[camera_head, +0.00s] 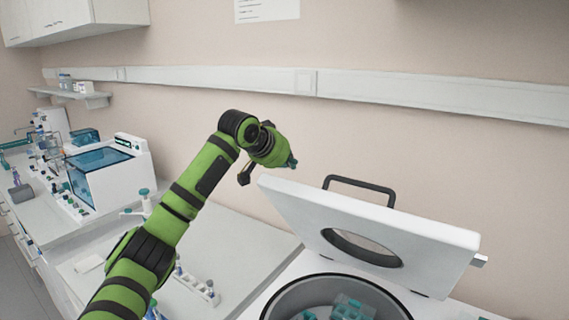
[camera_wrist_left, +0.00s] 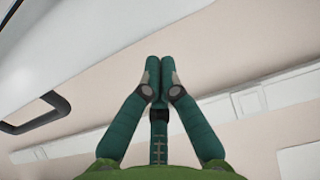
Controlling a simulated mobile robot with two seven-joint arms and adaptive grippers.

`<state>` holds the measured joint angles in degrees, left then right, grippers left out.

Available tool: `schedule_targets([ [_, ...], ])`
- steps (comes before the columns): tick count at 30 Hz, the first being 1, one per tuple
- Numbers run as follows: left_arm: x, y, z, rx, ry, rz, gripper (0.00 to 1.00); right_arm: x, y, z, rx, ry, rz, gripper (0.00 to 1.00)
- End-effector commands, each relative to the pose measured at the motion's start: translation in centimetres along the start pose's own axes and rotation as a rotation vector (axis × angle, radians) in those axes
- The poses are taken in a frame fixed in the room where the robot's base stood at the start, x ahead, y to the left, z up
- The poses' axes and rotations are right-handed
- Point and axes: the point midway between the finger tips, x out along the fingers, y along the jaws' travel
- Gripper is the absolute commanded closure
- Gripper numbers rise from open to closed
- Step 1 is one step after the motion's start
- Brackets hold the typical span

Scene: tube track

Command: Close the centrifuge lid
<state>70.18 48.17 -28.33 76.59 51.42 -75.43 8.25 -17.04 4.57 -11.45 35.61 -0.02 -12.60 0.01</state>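The centrifuge lid (camera_head: 310,205) is a white slab with a round window, tilted up and open above the round centrifuge bowl (camera_head: 290,292). A dark handle (camera_head: 362,183) stands on its upper side; a dark handle also shows in the left wrist view (camera_wrist_left: 62,104). My left gripper (camera_head: 293,162) is behind and above the lid's upper left corner, apart from the handle. In the left wrist view its teal fingers (camera_wrist_left: 160,64) are together with nothing between them. My right gripper is not in view.
Teal-and-clear racks (camera_head: 352,307) sit inside the bowl. A white tube rack (camera_head: 197,286) lies on the bench left of the centrifuge, below my left arm. A blue-lidded instrument (camera_head: 105,170) stands farther left. The wall is close behind the lid.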

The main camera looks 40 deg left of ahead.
Motion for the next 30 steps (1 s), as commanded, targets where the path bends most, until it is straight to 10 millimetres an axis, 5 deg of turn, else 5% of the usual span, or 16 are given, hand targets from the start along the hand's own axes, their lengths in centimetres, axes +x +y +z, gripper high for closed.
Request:
schedule_targets([
  [9,-0.9,0.0,2.4,0.002,-0.001,0.0,1.0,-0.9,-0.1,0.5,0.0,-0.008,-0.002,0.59],
  [22,-1.0,0.0,2.7,0.0,0.001,0.0,1.0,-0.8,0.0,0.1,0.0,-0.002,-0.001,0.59],
  [30,-0.5,0.0,4.0,0.002,0.047,-0.001,1.0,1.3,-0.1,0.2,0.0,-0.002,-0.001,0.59],
])
